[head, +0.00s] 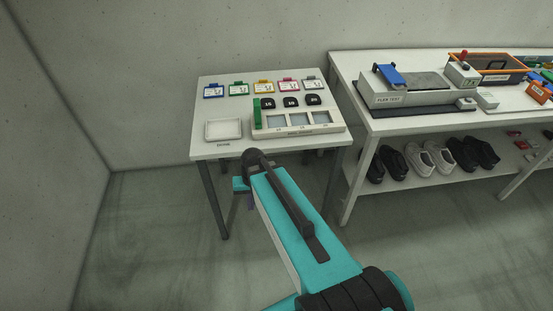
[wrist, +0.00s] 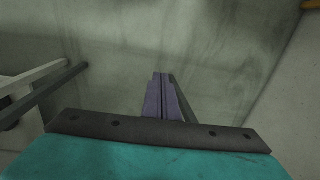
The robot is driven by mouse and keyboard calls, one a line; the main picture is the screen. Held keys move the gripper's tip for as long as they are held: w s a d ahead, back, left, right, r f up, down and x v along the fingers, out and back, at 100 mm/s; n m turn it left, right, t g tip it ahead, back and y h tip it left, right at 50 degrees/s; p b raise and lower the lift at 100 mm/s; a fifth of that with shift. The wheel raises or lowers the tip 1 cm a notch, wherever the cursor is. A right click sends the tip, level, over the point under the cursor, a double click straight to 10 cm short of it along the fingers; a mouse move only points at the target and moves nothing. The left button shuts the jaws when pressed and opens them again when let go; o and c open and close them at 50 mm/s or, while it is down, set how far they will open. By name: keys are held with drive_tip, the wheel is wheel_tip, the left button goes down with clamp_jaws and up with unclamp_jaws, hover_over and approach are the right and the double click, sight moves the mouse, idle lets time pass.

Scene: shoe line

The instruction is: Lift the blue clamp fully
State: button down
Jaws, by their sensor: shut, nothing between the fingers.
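The blue clamp (head: 390,75) is a flat blue piece at the left end of the grey flex test unit (head: 383,97), on the right-hand table. It looks tilted, but how far it is raised is hard to tell at this size. My gripper (head: 251,203) is low in front of the small left table, well left of the clamp and apart from it. In the wrist view my gripper's fingers (wrist: 161,92) are together and empty, with bare floor beyond. The clamp is not in the wrist view.
The small table (head: 201,125) holds several coloured tags, black pieces and a white tray with compartments (head: 300,128). The long table (head: 420,126) carries an orange-edged bin (head: 490,67) and has shoes (head: 418,160) on its lower shelf. The floor in front is clear.

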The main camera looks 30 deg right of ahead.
drive_tip(key=s+a+f+n+g+b, duration=0.1)
drive_tip(key=s+f+g+b, duration=0.1)
drive_tip(key=s+f, duration=0.8)
drive_tip(key=s+a+f+n+g+h+b, duration=0.1)
drive_tip(key=s+f+g, duration=0.3)
drive_tip(key=s+f, duration=0.7)
drive_tip(key=s+a+n+b, duration=0.1)
drive_tip(key=s, duration=0.4)
drive_tip(key=shift+s+f+n, duration=0.15)
drive_tip(key=shift+s+n, duration=0.15)
drive_tip(key=shift+s, duration=0.05)
